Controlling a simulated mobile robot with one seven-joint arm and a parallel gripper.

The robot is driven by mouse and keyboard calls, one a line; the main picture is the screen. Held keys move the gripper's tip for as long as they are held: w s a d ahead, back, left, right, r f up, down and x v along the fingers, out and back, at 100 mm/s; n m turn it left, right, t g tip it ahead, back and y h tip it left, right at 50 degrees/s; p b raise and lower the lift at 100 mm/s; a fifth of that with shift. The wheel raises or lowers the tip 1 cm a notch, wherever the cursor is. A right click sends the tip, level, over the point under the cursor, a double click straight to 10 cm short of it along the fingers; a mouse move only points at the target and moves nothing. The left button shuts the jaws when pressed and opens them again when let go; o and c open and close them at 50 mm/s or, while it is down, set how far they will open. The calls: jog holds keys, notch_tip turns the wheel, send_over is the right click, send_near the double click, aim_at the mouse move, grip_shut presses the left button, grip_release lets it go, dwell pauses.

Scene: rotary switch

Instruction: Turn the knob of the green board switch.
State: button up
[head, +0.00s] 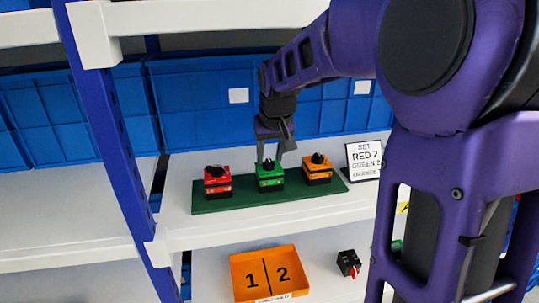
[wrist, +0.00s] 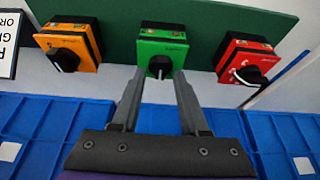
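The green switch (head: 269,178) stands in the middle of a dark green board (head: 232,199) on the shelf, between a red switch (head: 217,183) and an orange switch (head: 318,170). Each has a black knob on it. My gripper (head: 272,156) is above and behind the green switch, pointing down at it. In the wrist view my gripper (wrist: 158,85) is open, its two fingers apart on either side of the green switch's black knob (wrist: 160,67). Whether the fingertips touch the knob, I cannot tell. The green switch's body (wrist: 162,45) lies beyond the fingertips.
A sign (head: 363,159) reading "SET RED 2 GREEN 2" and an orange line stands right of the board. Blue bins (head: 200,100) line the back. An orange tray (head: 268,274) marked 1 and 2 and a black switch (head: 348,263) are on the lower shelf.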

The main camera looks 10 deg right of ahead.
grip_shut()
dwell(0.3)
jog(key=m+b, duration=0.1)
jog(key=m+h, duration=0.1)
jog(key=m+b, duration=0.1)
jog(key=shift+a+f+m+b, duration=0.15)
jog(key=shift+a+m+b, duration=0.1)
jog(key=shift+m+b, duration=0.15)
jog(key=m+h, duration=0.1)
jog(key=m, duration=0.1)
jog(key=m+g+h+b, duration=0.1)
jog(key=m, duration=0.2)
jog(key=shift+w+a, duration=0.1)
jog(key=shift+w, duration=0.05)
dwell(0.4)
jog(key=shift+o, duration=0.4)
grip_release()
